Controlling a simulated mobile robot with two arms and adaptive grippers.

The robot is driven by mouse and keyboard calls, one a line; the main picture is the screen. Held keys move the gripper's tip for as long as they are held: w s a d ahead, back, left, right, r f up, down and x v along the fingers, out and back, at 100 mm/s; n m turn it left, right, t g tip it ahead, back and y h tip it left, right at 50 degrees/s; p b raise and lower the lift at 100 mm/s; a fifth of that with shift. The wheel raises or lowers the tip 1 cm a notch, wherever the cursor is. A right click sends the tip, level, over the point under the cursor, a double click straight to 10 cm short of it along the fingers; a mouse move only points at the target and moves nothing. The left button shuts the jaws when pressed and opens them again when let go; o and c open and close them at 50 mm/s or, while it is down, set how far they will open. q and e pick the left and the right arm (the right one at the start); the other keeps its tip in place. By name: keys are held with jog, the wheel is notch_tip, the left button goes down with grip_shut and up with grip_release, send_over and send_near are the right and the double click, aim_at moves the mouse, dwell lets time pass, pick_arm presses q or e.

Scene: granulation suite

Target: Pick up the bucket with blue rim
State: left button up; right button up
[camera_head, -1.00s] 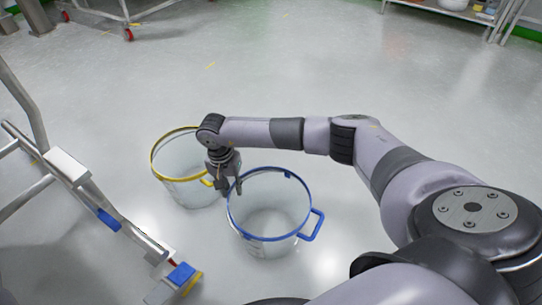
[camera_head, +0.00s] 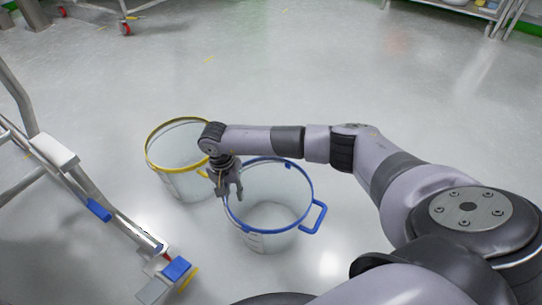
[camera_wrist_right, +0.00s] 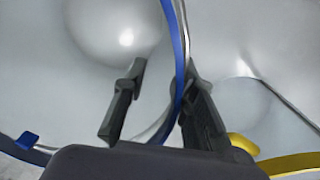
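The bucket with blue rim (camera_head: 270,240) stands upright on the floor. It is clear-walled, with a blue handle (camera_head: 316,220) on its right side. My right gripper (camera_head: 231,194) points down at the left edge of its rim. In the right wrist view, the blue rim (camera_wrist_right: 178,50) passes between the two spread fingers of my right gripper (camera_wrist_right: 160,100), closer to the right finger. The fingers look open, with a gap left of the rim; whether the right finger touches it I cannot tell. My left gripper is not in view.
A similar bucket with a yellow rim (camera_head: 152,165) stands close on the left, partly behind my right gripper. A metal step frame (camera_head: 55,150) with blue parts stands at the left. A wheeled rack (camera_head: 125,15) and shelving (camera_head: 490,10) are far back. The floor behind the buckets is clear.

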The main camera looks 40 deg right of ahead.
jog(key=shift+c, duration=0.3)
grip_shut()
dwell(0.6)
